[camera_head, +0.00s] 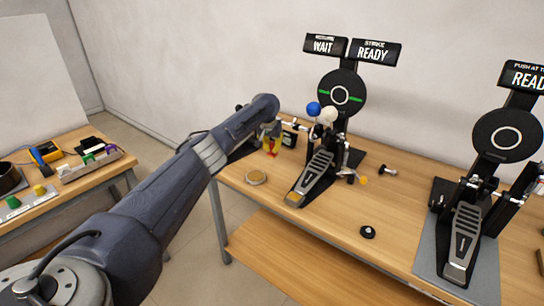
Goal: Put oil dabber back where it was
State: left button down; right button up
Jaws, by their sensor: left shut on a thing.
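My left arm reaches in from the left over the near end of the wooden bench. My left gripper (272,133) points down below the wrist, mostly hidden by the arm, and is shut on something. A small yellow and red thing (271,143) shows right at the gripper and looks like the oil dabber; its full shape is too small and covered to make out. My right gripper is not in view.
A pedal stand (315,178) with blue and white balls stands right of the gripper, under "WAIT" and "READY" signs. A second pedal (464,240) stands at right. A black puck (368,232) lies at the front. A side table (95,185) is at left.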

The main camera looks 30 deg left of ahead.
aim_at(272, 154)
pick_arm(q)
jog(key=shift+f, duration=2.15)
jog(key=shift+f, duration=0.15)
jog(key=c, duration=1.5)
grip_release()
jog(key=shift+c, duration=0.2)
jog(key=v, duration=1.2)
